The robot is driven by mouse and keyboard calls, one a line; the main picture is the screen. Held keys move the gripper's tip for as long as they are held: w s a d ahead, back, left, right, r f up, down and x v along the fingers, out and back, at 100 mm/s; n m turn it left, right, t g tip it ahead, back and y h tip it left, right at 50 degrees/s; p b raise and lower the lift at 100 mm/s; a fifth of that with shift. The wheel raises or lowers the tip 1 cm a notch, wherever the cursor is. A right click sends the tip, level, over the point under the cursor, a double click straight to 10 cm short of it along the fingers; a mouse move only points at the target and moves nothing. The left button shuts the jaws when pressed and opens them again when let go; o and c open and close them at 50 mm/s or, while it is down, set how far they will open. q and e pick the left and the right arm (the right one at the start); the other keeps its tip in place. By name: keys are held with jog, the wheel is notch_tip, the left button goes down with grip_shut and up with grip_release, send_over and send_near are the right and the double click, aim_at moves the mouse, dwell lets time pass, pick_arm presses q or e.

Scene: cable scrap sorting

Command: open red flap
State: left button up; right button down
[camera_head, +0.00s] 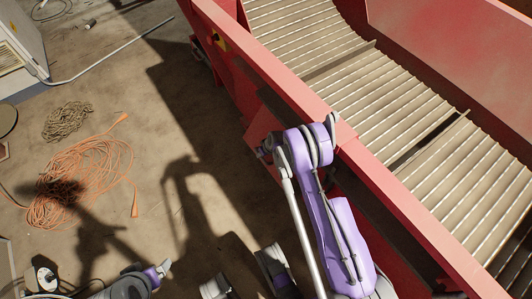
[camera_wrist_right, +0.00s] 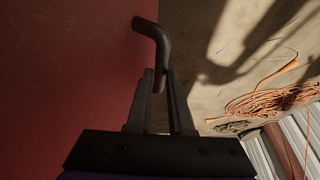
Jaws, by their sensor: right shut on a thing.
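The red flap (camera_wrist_right: 65,75) fills the left of the right wrist view as a flat red panel. A dark bent handle (camera_wrist_right: 151,30) stands at its edge. My right gripper (camera_wrist_right: 160,82) is shut on the handle's lower end. In the head view, a red panel (camera_head: 262,123) juts out from the side of the red conveyor machine, beside my right purple wrist; the handle is hidden there. The right gripper's fingers are mostly hidden by the wrist.
The red machine's side rail (camera_head: 300,88) runs diagonally beside a slatted conveyor belt (camera_head: 375,95). An orange cable coil (camera_head: 85,175) and a brown coil (camera_head: 67,121) lie on the floor at left. The concrete floor between coils and machine is mostly clear.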

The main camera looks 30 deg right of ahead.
jog(key=r+y, duration=0.1)
jog(key=a+r+y, duration=0.1)
jog(key=r, duration=0.1)
jog(key=shift+r+m, duration=0.15)
jog(key=shift+m, duration=0.15)
jog(key=c, duration=0.8)
grip_release()
jog(key=shift+a, duration=0.15)
jog(key=shift+f, duration=0.25)
